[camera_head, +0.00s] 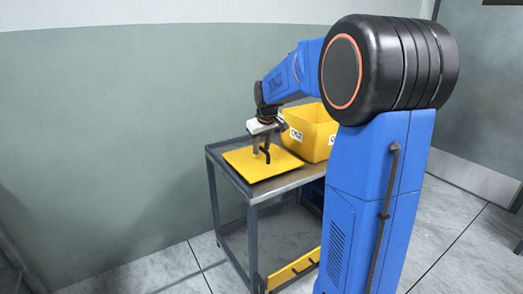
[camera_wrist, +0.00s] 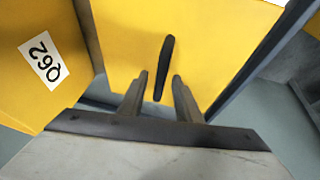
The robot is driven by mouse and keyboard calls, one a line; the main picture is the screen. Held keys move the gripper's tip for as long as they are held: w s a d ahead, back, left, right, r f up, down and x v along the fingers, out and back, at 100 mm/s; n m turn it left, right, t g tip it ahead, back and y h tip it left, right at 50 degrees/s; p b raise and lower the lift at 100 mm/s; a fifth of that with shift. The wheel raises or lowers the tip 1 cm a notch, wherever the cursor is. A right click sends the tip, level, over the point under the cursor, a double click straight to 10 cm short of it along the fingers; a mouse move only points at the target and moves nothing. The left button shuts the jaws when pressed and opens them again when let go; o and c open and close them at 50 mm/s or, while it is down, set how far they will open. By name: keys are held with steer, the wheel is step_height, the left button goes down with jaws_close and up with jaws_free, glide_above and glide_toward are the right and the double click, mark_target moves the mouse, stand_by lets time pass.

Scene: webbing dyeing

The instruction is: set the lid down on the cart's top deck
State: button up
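The lid is a flat yellow square (camera_head: 242,162) with a dark bar handle (camera_head: 266,152). It appears to lie flat on the left part of the cart's grey top deck (camera_head: 216,158). My gripper (camera_head: 260,151) is above the lid at its handle. In the wrist view the lid (camera_wrist: 215,50) fills the upper middle, and the handle (camera_wrist: 165,65) reaches between my gripper's two fingers (camera_wrist: 160,76). The fingers stand apart, with a small gap showing on each side of the handle.
A yellow bin (camera_head: 312,133) stands on the deck right of the lid; its label shows in the wrist view (camera_wrist: 44,60). A yellow panel with a dark handle (camera_head: 292,271) is low on the cart. A wall (camera_head: 110,130) runs behind.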

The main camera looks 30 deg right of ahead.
steer(key=v, duration=1)
steer(key=shift+s+r, duration=0.2)
steer(key=s+a+f, duration=0.4)
steer(key=s+a, duration=0.1)
steer(key=s, duration=0.6)
steer(key=s+a+f+y, duration=0.1)
steer(key=s+a+f, duration=0.4)
steer(key=s, duration=0.7)
steer(key=s+a+f, duration=0.4)
steer(key=s+a, duration=0.2)
steer(key=s, duration=0.6)
steer(key=shift+a+f+m, duration=0.2)
steer(key=shift+m, duration=0.2)
